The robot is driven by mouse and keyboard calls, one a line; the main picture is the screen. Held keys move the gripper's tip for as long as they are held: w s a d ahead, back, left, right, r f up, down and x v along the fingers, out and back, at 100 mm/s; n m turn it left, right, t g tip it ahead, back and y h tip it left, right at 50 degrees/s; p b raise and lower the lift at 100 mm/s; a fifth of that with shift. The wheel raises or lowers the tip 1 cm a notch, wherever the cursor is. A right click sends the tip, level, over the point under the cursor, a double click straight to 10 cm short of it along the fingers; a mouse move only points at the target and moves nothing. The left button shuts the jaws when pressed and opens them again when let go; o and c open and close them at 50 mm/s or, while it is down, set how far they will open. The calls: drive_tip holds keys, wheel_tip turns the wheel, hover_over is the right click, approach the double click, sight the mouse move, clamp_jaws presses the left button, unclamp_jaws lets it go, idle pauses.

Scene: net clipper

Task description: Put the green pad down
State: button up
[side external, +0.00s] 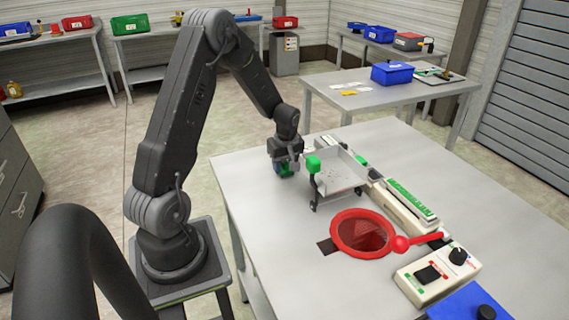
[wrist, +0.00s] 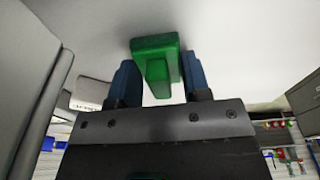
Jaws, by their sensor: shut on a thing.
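Whether the pad touches the table is hard to tell.
A red ring (side external: 362,234) with netting, a green-topped device (side external: 410,202) and a control box (side external: 437,272) lie further right. The table's front left is clear.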

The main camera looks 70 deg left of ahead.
sight(287, 164)
drive_tip(key=o, duration=0.8)
drive_tip(key=d+r+m+t, duration=0.15)
drive_tip(key=d+r, duration=0.25)
drive_tip(key=r, duration=0.5)
drive_tip(key=d+r+m, duration=0.2)
drive_tip(key=d+r, duration=0.3)
drive_tip(key=r, duration=0.3)
drive_tip(key=s+d+r+m+t, duration=0.1)
drive_tip(key=s+d+r+m, duration=0.1)
drive_tip(key=s+d+m, duration=0.2)
drive_tip(key=s+d+r+m+t+h, duration=0.1)
drive_tip(key=s+d+r+m, duration=0.1)
drive_tip(key=s+d+m, duration=0.3)
drive_tip(key=s+d+r+m+t, duration=0.2)
drive_tip(key=s+d+m, duration=0.3)
drive_tip(key=d, duration=0.5)
drive_tip(key=shift+s+r+m+h, duration=0.1)
drive_tip(key=shift+s+m+h, duration=0.15)
drive_tip(key=shift+h, duration=0.05)
